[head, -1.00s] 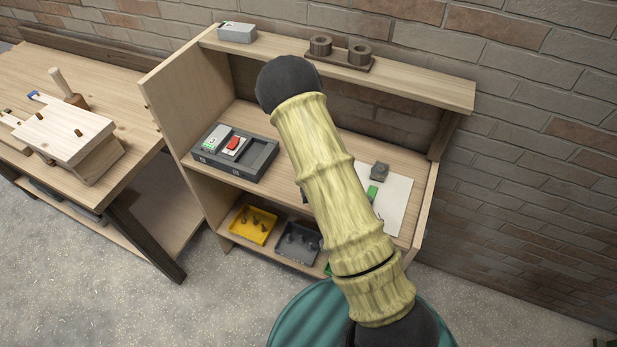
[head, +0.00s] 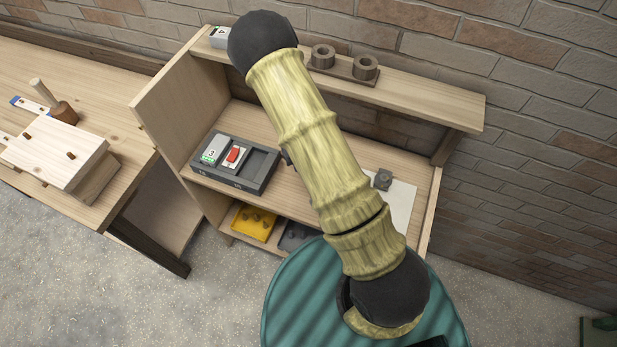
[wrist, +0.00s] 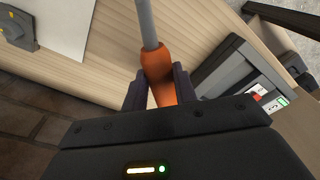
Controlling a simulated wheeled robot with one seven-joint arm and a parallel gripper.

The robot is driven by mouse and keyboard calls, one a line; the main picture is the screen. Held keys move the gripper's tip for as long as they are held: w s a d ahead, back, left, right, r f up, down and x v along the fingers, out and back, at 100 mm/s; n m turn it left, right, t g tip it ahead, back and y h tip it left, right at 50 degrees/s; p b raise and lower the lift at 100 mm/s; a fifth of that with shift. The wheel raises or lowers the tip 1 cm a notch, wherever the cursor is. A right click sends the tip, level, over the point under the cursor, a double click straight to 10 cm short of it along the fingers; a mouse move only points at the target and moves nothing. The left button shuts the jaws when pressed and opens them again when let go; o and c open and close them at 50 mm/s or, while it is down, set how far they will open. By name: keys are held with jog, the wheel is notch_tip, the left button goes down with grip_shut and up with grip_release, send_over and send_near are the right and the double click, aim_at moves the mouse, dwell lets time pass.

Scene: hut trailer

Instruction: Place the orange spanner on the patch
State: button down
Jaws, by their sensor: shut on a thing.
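My gripper (wrist: 155,95) is shut on the orange spanner (wrist: 160,70) in the wrist view. The spanner has an orange handle between the fingers and a grey shaft running up out of the picture; its far end is out of view. A flat white patch (wrist: 57,12) lies on the wooden shelf at the upper left of the wrist view, apart from the spanner. It shows partly in the head view (head: 402,207), to the right of my arm. In the head view my arm hides the gripper and the spanner.
A dark tray (head: 262,170) with a red item sits on the left of the middle shelf (head: 262,119). Yellow (head: 253,222) and grey (head: 297,235) bins are below. The upper shelf (head: 430,104) overhangs the middle one.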

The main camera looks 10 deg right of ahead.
jog(key=shift+s, duration=0.15)
jog(key=shift+f, duration=0.25)
notch_tip(320, 180, down, 6)
jog(key=b, duration=0.3)
jog(key=shift+r, duration=0.15)
